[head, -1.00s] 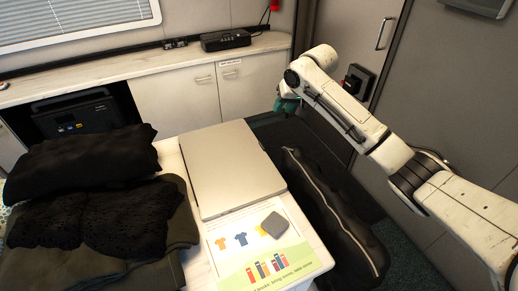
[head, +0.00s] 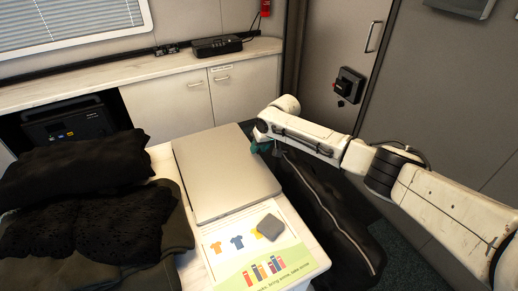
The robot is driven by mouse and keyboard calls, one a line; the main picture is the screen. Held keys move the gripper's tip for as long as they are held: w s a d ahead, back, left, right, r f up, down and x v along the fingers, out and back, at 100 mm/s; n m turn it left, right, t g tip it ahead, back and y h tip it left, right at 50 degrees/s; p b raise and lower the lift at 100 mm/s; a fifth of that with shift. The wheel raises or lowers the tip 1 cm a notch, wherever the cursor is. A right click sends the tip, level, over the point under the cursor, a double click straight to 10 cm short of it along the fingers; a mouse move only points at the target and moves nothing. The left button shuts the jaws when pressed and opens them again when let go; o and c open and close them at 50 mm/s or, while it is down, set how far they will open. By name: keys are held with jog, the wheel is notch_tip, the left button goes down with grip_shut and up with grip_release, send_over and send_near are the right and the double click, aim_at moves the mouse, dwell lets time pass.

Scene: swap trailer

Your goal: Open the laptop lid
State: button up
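The closed silver laptop (head: 222,175) lies flat on the white table, its lid down. My gripper (head: 262,147) is at the laptop's right side near its far right corner, at the end of my white arm. Only a small green part and a dark tip of the gripper show below the wrist. Whether it touches the laptop, and whether its fingers are open or shut, I cannot tell.
A printed sheet (head: 241,253) with a dark grey square item (head: 270,227) lies in front of the laptop. Folded dark clothes (head: 85,215) cover the table's left. A long black bag (head: 335,215) is right of the table. A counter (head: 150,72) runs along the back.

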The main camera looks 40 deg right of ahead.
jog(key=shift+w+f, duration=0.15)
jog(key=shift+f, duration=0.15)
grip_shut()
jog(key=shift+a, duration=0.1)
dwell(1.3)
